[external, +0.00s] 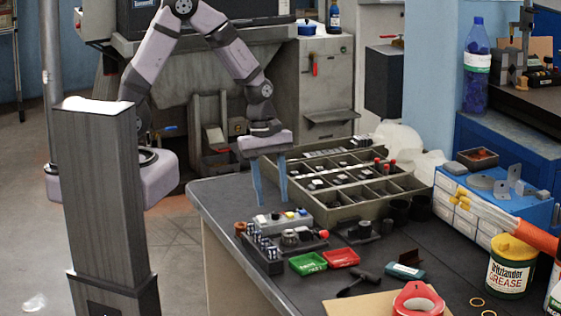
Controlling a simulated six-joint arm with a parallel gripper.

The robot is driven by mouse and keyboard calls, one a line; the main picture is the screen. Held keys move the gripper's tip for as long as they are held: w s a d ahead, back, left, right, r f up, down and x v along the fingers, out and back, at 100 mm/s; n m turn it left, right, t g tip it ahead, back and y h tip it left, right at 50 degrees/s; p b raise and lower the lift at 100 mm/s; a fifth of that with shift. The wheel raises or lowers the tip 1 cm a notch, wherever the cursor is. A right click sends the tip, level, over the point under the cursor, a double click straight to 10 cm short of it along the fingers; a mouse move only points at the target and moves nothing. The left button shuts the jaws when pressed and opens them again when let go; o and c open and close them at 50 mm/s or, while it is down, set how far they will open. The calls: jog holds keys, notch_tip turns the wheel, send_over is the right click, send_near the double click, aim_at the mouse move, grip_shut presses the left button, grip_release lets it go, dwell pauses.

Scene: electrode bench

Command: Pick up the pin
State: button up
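My gripper (271,202) points down above the bench near its left side, with two blue fingers spread apart and nothing visible between them. Below it and slightly left, a dark block (268,266) holds several small upright metallic pins (262,245). I cannot tell which one is the task's pin. The fingertips appear higher than the pins and apart from them. The pins are small and crowded, so their detail is hard to make out.
A compartment tray (322,214) of small parts lies behind the gripper. A grey box with coloured buttons (282,219), a green tray (307,264) and a red tray (341,257) sit near the block. A grease tub (510,268) stands at right.

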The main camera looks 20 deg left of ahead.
aim_at(258, 231)
jog(key=s+r+m+y+p, duration=0.1)
jog(key=s+r+m+y, duration=0.1)
jog(key=s+m, duration=0.5)
jog(key=shift+s+d+f+n+p, duration=0.1)
jog(key=shift+s+f+n, duration=0.35)
jog(key=shift+f, duration=0.75)
jog(key=shift+s+f+n+p, duration=0.1)
jog(key=shift+s+f+n, duration=0.3)
jog(key=shift+f, duration=0.85)
jog(key=shift+s+d+f+n+p, duration=0.1)
jog(key=shift+s+f+n, duration=0.35)
jog(key=shift+f, duration=0.75)
jog(key=shift+c, duration=0.4)
grip_shut()
